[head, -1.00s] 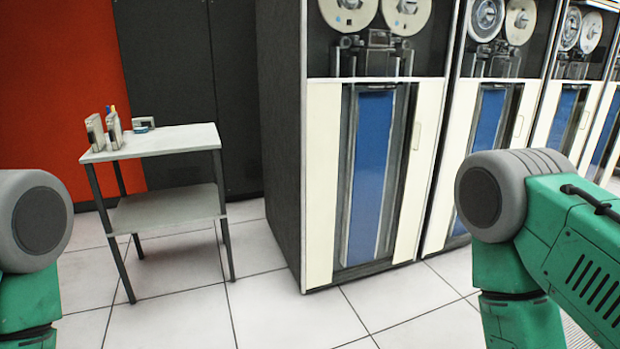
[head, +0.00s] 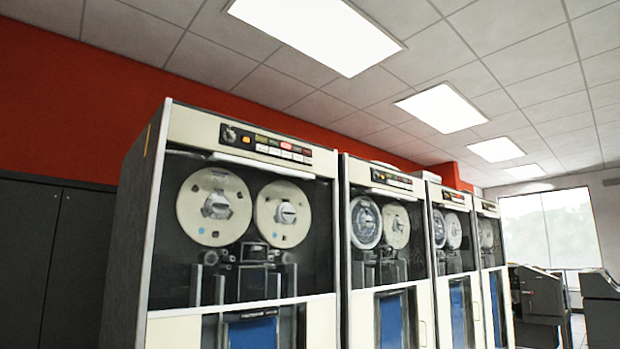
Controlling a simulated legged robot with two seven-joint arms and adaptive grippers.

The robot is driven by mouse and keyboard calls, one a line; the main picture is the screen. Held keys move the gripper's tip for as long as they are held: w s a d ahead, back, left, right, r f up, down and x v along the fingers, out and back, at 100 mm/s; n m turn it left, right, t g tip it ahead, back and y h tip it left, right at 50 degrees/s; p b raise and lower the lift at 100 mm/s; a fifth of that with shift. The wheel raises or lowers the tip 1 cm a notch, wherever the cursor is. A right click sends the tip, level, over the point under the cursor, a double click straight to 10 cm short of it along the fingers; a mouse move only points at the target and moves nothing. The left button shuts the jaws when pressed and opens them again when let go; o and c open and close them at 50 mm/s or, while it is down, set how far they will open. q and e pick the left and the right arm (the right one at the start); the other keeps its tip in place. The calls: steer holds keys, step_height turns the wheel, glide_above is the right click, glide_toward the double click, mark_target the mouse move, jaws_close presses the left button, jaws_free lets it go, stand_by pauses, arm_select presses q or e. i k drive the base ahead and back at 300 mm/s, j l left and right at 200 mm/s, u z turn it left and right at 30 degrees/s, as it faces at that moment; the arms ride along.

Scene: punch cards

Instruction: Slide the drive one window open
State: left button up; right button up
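The nearest tape drive (head: 155,240) stands left of the middle in the head view, first in a row of similar drives. Its upper window (head: 250,225) shows two pale tape reels behind it, the left reel (head: 214,207) and the right reel (head: 283,214). A control panel (head: 265,145) with coloured buttons runs above the window. I cannot tell surely whether the window is shut. The drive's lower part is cut off by the bottom edge. Neither of my grippers is in view.
More tape drives (head: 348,290) stand close beside it, going back to the right. Dark cabinets (head: 35,260) stand at the left against a red wall (head: 70,100). Grey machines (head: 540,300) stand at the far right by a bright window (head: 550,235). The floor is barely visible.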

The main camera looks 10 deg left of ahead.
mark_target(214, 156)
steer(key=i+l+u, duration=0.1)
steer(key=i, duration=0.35)
steer(key=i+l+u, duration=0.15)
steer(key=i+l, duration=0.15)
steer(key=i, duration=0.15)
